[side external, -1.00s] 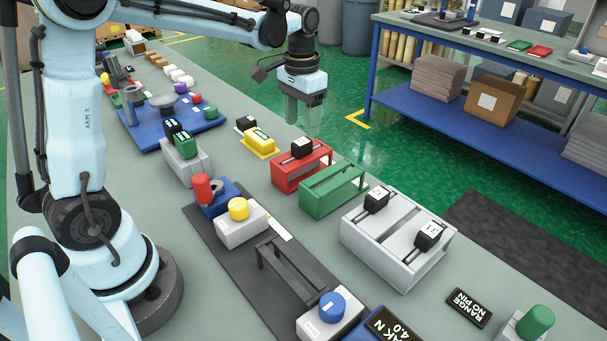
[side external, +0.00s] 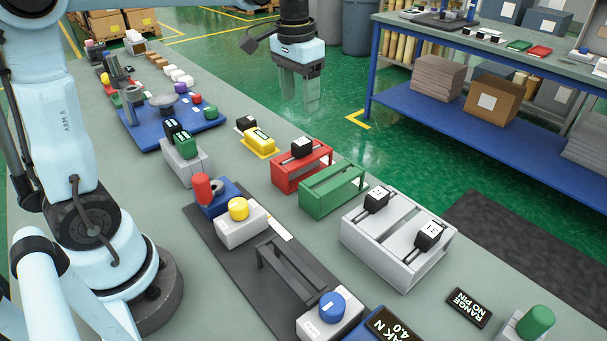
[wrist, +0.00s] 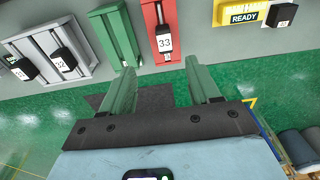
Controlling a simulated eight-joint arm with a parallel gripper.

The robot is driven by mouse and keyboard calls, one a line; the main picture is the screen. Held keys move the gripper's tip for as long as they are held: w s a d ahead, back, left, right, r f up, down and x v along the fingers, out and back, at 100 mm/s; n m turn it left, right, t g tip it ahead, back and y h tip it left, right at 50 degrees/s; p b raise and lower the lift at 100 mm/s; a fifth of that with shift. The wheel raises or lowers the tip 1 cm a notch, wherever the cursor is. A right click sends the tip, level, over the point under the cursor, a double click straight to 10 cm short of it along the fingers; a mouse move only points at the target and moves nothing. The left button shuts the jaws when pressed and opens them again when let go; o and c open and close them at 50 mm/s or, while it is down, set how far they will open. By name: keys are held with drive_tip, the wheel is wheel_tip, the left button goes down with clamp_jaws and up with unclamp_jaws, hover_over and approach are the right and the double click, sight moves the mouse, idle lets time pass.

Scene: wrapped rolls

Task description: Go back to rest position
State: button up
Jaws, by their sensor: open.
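My gripper (side external: 299,92) hangs in the air at the top middle of the side view, above the green floor beyond the bench's far edge. Its two greenish fingers are apart with nothing between them. In the wrist view the open fingers (wrist: 163,88) point toward the bench edge. The red stand (side external: 290,172) holds a black roll with a white label (side external: 302,147); the label reads 33 in the wrist view (wrist: 165,43). The green stand (side external: 325,199) next to it is empty. The grey stand (side external: 385,250) holds two black labelled rolls (side external: 377,198).
The bench also carries a yellow holder (side external: 259,143), a blue tray (side external: 150,135), a dark mat (side external: 240,255) with several buttons, and a green knob (side external: 536,320). A blue-framed table (side external: 470,105) with boxes stands across the floor. The air around my gripper is free.

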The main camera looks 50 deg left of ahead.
drive_tip(key=s+d+f+t, duration=0.2)
drive_tip(key=s+t, duration=0.1)
drive_tip(key=s, duration=0.2)
drive_tip(key=s+d+f+t, duration=0.3)
drive_tip(key=s, duration=0.3)
drive_tip(key=shift+s+d+f, duration=0.15)
drive_tip(key=shift+d+f, duration=0.05)
drive_tip(key=shift+d, duration=0.15)
idle(0.4)
